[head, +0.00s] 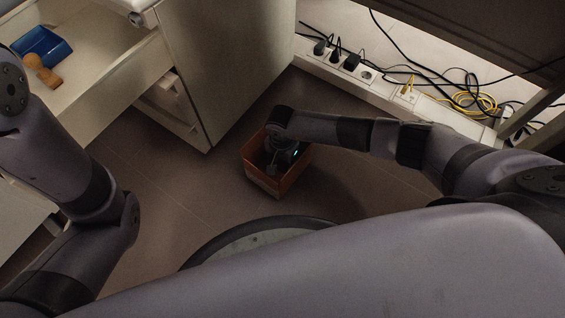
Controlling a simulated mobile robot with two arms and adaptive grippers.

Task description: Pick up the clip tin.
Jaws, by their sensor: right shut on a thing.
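My right gripper (283,160) reaches down into an open orange-brown box (264,183) on the floor. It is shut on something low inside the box. The arm, the gripper and the box walls hide most of that thing, and I cannot make out whether it is the clip tin. I cannot pick out the clip tin anywhere else. My left arm is folded at the left side, and its gripper is out of view.
An open drawer (95,75) at the upper left holds a blue tray (42,47) and a tan wooden object (42,70). A cabinet (228,60) stands behind the box. Power sockets and loose cables (480,103) line the wall at the right. Floor around the box is clear.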

